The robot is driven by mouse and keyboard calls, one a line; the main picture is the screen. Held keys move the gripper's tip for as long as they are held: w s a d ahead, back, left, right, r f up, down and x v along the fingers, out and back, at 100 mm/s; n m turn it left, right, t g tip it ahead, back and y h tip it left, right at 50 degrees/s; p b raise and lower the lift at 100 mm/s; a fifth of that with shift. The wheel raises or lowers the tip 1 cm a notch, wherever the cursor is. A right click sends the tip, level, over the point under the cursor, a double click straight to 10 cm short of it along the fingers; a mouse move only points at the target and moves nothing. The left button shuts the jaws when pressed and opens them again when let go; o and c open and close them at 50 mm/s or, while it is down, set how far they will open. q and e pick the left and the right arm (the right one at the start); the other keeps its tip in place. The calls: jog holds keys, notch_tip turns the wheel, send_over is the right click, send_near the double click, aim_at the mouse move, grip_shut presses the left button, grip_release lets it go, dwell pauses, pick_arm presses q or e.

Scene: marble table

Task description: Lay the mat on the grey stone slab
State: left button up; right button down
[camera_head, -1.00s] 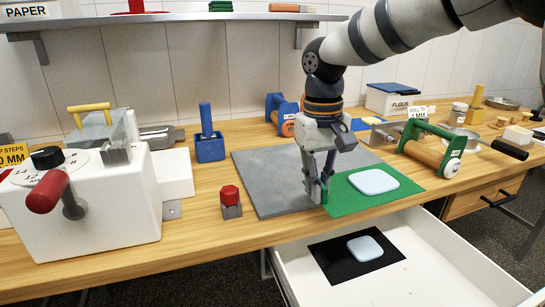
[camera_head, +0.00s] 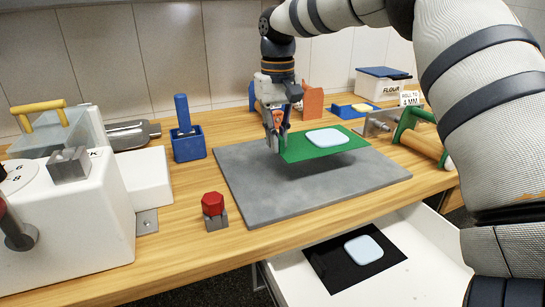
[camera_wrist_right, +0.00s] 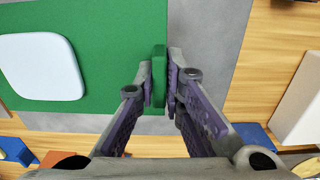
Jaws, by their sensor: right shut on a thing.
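The green mat (camera_head: 298,148) is held by its left edge above the grey stone slab (camera_head: 265,192); a shadow falls on the slab below it. A pale blue rounded square piece (camera_head: 327,137) lies on the mat. My right gripper (camera_head: 276,146) is shut on the mat's edge tab. In the right wrist view the two fingers (camera_wrist_right: 160,85) pinch a green tab of the mat (camera_wrist_right: 110,50), with the pale blue piece (camera_wrist_right: 40,67) on it. My left gripper is not in view.
An open white drawer (camera_head: 425,240) below holds a black mat (camera_head: 325,262) with another pale blue piece (camera_head: 364,250). A red-topped block (camera_head: 213,206) stands left of the slab. A blue holder (camera_head: 187,143) and a white machine (camera_head: 75,225) stand further left.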

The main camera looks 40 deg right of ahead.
aim_at(276, 167)
jog(key=w+f, duration=0.1)
jog(key=w+d+f, duration=0.1)
jog(key=shift+d+f, duration=0.2)
jog(key=shift+f, duration=0.2)
jog(key=f, duration=0.3)
jog(key=shift+w+d+f+b, duration=0.2)
jog(key=shift+b, duration=0.1)
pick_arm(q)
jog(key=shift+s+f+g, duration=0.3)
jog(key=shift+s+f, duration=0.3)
pick_arm(e)
jog(key=c, duration=1.7)
grip_release()
jog(key=shift+f, duration=0.1)
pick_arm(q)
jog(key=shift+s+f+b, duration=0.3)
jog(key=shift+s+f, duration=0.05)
pick_arm(e)
notch_tip(276, 167, up, 12)
jog(key=shift+a+r, duration=0.1)
